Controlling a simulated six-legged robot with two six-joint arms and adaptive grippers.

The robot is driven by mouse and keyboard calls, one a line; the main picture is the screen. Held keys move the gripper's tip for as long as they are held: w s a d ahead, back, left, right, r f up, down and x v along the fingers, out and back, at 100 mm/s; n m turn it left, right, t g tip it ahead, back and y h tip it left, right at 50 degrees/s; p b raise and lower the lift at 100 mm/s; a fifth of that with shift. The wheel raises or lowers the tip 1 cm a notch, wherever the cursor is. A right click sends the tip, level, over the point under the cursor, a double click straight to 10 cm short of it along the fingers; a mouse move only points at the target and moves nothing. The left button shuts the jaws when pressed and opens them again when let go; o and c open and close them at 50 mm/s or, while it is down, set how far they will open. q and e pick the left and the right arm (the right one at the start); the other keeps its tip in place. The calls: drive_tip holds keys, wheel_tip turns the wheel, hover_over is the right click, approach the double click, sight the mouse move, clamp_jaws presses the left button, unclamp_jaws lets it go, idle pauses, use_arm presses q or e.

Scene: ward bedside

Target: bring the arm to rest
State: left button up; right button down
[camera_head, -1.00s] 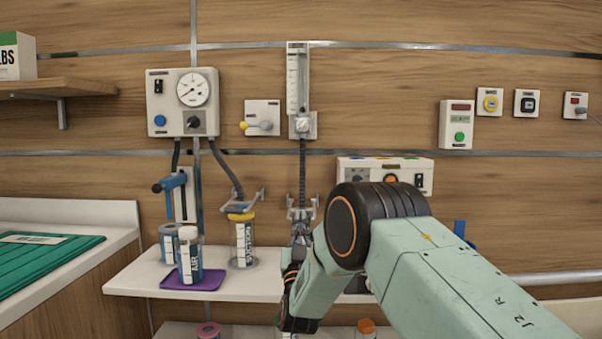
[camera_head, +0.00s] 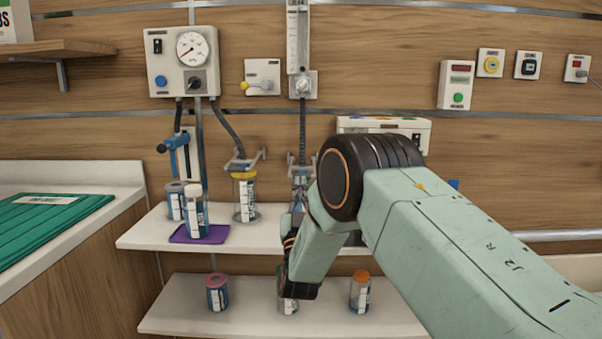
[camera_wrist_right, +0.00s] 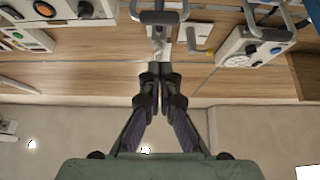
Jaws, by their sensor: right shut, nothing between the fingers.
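My right arm comes in from the right in the head view, its green links and black-and-orange joint in front of the shelves. My right gripper (camera_head: 300,187) is partly hidden behind my own arm, near the hose below the tall flowmeter (camera_head: 298,40). In the right wrist view the right gripper (camera_wrist_right: 160,72) is shut, its fingertips together with nothing between them. A grey bracket (camera_wrist_right: 158,17) shows just beyond the tips; I cannot tell whether they touch it. My left gripper is not in view.
The upper shelf (camera_head: 140,236) bears a purple tray (camera_head: 183,237) with containers and a yellow-lidded jar (camera_head: 244,200). The lower shelf (camera_head: 180,318) holds a pink-topped jar (camera_head: 216,293) and an orange-capped bottle (camera_head: 360,292). A gauge panel (camera_head: 164,48) is on the wall.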

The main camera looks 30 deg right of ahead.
drive_tip(key=s+a+f+n+g+y, duration=0.1)
drive_tip(key=s+a+f+g+y, duration=0.3)
drive_tip(key=f, duration=0.7)
drive_tip(key=s+a+f+n+g+y, duration=0.25)
drive_tip(key=s+f, duration=0.25)
drive_tip(key=f, duration=0.5)
drive_tip(key=s+a+f+n+g+y, duration=0.15)
drive_tip(key=s+f+g+y, duration=0.3)
drive_tip(key=f, duration=0.65)
drive_tip(key=s+a+f+g, duration=0.2)
drive_tip(key=s+g, duration=0.1)
drive_tip(key=s, duration=0.9)
drive_tip(key=s+a+f+g+y, duration=0.1)
drive_tip(key=s+a+f+g, duration=0.1)
drive_tip(key=s, duration=0.9)
drive_tip(key=s+a+f+g, duration=0.2)
drive_tip(key=s+f+g, duration=0.2)
drive_tip(key=s, duration=0.8)
drive_tip(key=shift+s+a+f+n+g+y, duration=0.2)
drive_tip(key=shift+s+n+g+y, duration=0.15)
drive_tip(key=shift+g, duration=0.35)
drive_tip(key=shift+w+r, duration=0.1)
drive_tip(key=shift+w, duration=0.05)
